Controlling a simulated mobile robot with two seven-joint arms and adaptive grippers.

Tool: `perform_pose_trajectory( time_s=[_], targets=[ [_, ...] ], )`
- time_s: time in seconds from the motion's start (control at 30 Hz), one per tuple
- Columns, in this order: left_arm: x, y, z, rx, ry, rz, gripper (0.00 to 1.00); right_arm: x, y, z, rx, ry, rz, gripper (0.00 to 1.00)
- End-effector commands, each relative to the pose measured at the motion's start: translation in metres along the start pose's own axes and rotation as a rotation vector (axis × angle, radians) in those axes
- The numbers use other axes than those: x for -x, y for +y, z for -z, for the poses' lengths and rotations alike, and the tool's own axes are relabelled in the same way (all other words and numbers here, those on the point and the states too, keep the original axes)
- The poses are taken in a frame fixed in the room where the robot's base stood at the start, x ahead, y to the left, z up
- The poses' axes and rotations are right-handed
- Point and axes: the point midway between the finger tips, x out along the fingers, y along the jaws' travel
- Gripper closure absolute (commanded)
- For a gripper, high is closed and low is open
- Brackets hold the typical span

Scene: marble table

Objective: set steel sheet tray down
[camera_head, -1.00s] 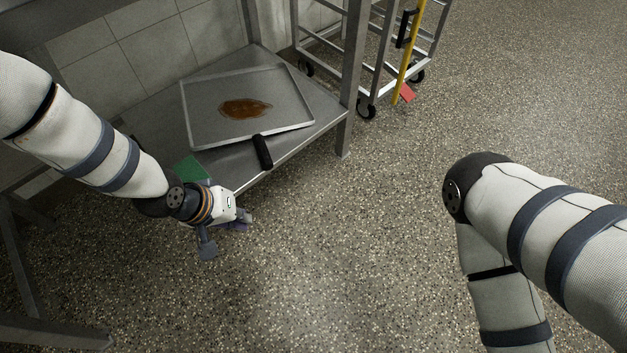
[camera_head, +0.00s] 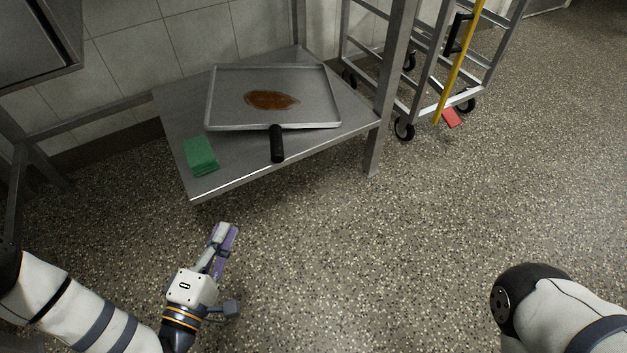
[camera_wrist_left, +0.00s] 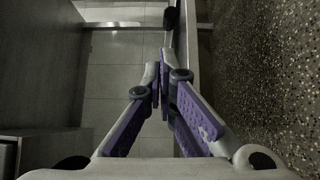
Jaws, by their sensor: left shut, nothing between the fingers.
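The steel sheet tray (camera_head: 220,108) lies flat on the low steel shelf (camera_head: 243,172), with a brown puddle (camera_head: 270,99) on its surface. My left gripper (camera_head: 224,232) is apart from the tray, in front of the shelf's front edge and over the floor. Its purple-padded fingers are shut with nothing between them. In the left wrist view the closed fingertips (camera_wrist_left: 165,62) meet near the middle. My right arm shows at the lower right of the head view, but its gripper is out of view.
A black-handled object (camera_head: 277,145) lies at the tray's front edge. A green pad stack (camera_head: 200,156) sits on the shelf's left. A wheeled rack (camera_head: 424,75) with a yellow pole (camera_head: 460,62) stands beyond the shelf's right leg. The speckled floor (camera_head: 360,240) ahead is clear.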

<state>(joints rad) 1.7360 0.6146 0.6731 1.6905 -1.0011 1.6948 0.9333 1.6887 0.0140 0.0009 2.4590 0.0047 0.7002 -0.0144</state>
Motion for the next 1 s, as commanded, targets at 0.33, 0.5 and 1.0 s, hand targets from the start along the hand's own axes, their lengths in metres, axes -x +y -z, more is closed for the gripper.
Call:
perform_pose_trajectory(
  time_s=[0.33,0.5,1.0],
  targets=[
    [-0.095,-0.002,0.000,-0.003,0.000,-0.004,1.00,-0.016,0.000,0.015,0.000,-0.027,0.000,0.60],
    [-0.121,0.015,0.000,-0.002,0.000,-0.004,1.00,-0.014,0.000,0.013,0.000,-0.024,0.000,0.60],
    [-0.105,0.109,-0.084,0.000,-0.006,-0.004,1.00,0.019,0.000,-0.015,0.000,0.033,0.000,0.60]
  ],
)
